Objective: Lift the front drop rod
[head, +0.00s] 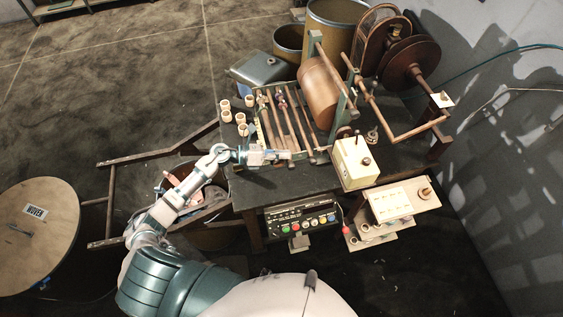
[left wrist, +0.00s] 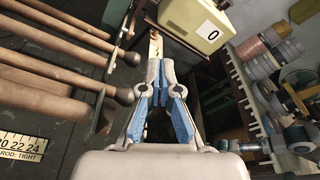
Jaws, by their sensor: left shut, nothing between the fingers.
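Several wooden drop rods (head: 285,125) with ball ends lie side by side in a rack on the dark table. I cannot tell for sure which is the front one. In the left wrist view the rods (left wrist: 60,78) enter from the left, their ball ends left of the fingers. My left gripper (head: 288,155) is at the near end of the rods, above the table. In the left wrist view its blue-padded fingers (left wrist: 160,66) are shut with nothing between them. No rod is held. My right gripper is not in view.
A cream counter box (head: 356,165) stands right of the rods; it also shows in the left wrist view (left wrist: 195,20). A copper-coloured drum (head: 318,92) rises behind. Wooden cups (head: 226,108) stand at left. A button panel (head: 300,220) hangs below the table's front edge.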

